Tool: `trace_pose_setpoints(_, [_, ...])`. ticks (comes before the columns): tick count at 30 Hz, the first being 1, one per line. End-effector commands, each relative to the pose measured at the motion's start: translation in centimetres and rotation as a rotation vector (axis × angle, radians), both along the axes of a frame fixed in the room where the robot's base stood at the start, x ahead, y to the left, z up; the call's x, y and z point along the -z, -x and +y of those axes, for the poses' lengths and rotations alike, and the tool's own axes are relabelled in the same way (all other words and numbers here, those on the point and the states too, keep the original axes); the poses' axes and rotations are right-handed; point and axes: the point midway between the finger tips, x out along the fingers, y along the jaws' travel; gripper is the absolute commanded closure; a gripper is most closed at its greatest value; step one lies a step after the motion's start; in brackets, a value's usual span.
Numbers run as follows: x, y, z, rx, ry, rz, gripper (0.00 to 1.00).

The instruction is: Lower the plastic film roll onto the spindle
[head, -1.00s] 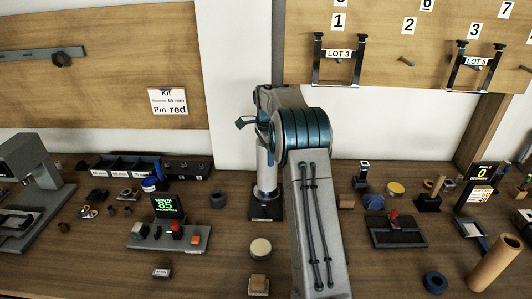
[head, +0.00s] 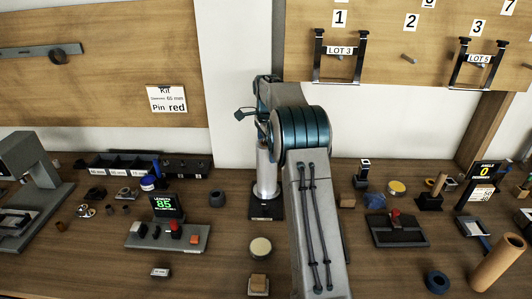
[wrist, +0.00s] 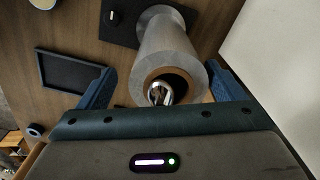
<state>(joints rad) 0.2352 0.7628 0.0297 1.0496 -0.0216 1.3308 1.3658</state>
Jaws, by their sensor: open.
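The plastic film roll (head: 266,172) is a pale grey upright cylinder on a dark square base (head: 262,213), behind my arm in the head view. In the wrist view the film roll (wrist: 168,52) has a brown core, and the metal spindle tip (wrist: 160,92) shows inside it. The roll is around the spindle; its lower end appears at or close to the base. My gripper (wrist: 162,88) is open, with blue fingers on either side of the roll's top end and visible gaps. In the head view my gripper (head: 246,113) is above the roll, partly hidden by my arm.
A black tray (wrist: 70,85) lies beside the roll in the wrist view. A control box with a green display (head: 167,206) stands left of the roll, and a round pale disc (head: 260,247) lies in front. A cardboard tube (head: 497,263) stands at the right.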

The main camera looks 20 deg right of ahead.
Motion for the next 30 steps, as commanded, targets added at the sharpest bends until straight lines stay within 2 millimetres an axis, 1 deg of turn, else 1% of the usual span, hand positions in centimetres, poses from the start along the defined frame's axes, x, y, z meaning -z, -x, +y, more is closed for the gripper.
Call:
trace_pose_setpoints(1, [-1.7,-0.1,0.0,0.000,0.003,-0.013,0.11])
trace_pose_setpoints(6, [-6.2,-0.1,0.0,0.000,0.007,-0.028,0.11])
trace_pose_setpoints(9, [-8.3,-0.1,0.1,-0.001,0.007,-0.033,0.11])
trace_pose_setpoints(12, [-10.0,-0.1,0.1,-0.002,0.008,-0.038,0.11])
trace_pose_setpoints(15, [-11.0,-0.1,0.1,-0.001,0.008,-0.040,0.11])
trace_pose_setpoints(18, [-11.5,0.0,0.1,-0.001,0.009,-0.042,0.11])
trace_pose_setpoints(30, [-11.7,0.0,0.0,0.000,0.009,-0.043,0.11])
